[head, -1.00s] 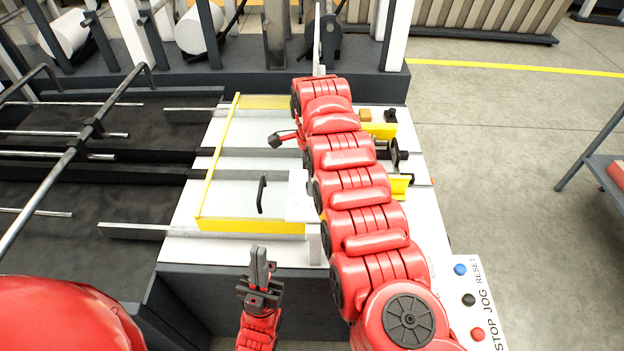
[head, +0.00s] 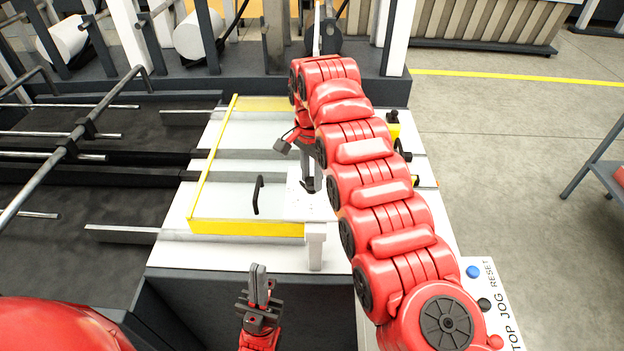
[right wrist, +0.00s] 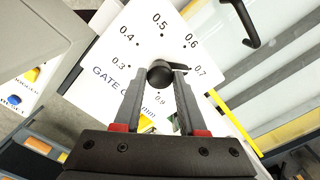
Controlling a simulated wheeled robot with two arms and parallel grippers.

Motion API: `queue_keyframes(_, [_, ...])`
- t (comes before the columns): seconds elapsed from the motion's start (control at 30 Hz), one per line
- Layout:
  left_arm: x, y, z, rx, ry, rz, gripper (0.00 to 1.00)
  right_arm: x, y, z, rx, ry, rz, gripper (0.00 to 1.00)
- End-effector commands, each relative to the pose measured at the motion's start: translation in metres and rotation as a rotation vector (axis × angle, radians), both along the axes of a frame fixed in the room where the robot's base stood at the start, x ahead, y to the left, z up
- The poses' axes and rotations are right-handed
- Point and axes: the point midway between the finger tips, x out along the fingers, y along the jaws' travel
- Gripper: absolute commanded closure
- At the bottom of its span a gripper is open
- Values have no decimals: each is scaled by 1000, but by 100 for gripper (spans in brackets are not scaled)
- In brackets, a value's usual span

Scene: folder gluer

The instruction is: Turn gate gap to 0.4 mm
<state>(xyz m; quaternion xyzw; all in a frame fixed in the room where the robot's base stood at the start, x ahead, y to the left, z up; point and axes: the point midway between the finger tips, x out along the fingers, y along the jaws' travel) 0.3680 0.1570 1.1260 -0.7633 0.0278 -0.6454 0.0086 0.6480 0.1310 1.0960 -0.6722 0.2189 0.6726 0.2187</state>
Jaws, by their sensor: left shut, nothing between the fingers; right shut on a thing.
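My right gripper (right wrist: 162,76) is shut on the knob, with a finger on each side. A dark pointer-like tip reaches from the knob toward the 0.7 side; fingers partly hide it. In the head view my right gripper (head: 308,187) is over the plate, partly hidden by my arm. My left gripper (head: 259,285) is shut and empty, in front of the machine.
A clear guard with a yellow frame (head: 245,228) and black handle (head: 257,195) lies left of the dial. A panel (head: 490,300) with blue, black and red buttons stands at the front right. Dark conveyor belts (head: 70,230) with rods run at left.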

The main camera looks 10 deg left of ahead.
Motion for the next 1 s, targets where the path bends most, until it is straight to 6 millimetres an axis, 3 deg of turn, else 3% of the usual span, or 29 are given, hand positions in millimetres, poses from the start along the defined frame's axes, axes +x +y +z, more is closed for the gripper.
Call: queue_keyframes(1.0, [0,0,18,0,0,0,100,1,0,2,2,-3,962,100])
